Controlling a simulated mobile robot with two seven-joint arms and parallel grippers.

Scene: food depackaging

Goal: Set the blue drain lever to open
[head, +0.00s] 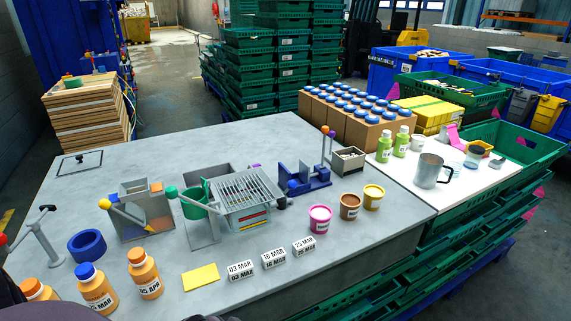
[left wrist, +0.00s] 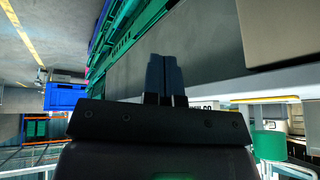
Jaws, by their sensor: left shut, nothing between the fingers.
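I cannot make out for certain which part is the blue drain lever. A small blue-purple knob (head: 256,167) shows at the back of the wire-grated basin (head: 245,195), partly hidden by it; whether it belongs to a lever, and its setting, I cannot tell. A blue fixture (head: 303,179) stands right of the basin, with upright rods topped by orange and purple balls near it. My left gripper (left wrist: 168,60) shows in the left wrist view, its dark fingers together with nothing between them. Neither gripper shows in the head view.
A yellow-knobbed grey box (head: 140,218) and a green cup (head: 195,203) stand left of the basin. Orange bottles (head: 145,275), date blocks (head: 240,270) and small tubs (head: 320,218) stand along the front. The table's back left is mostly clear.

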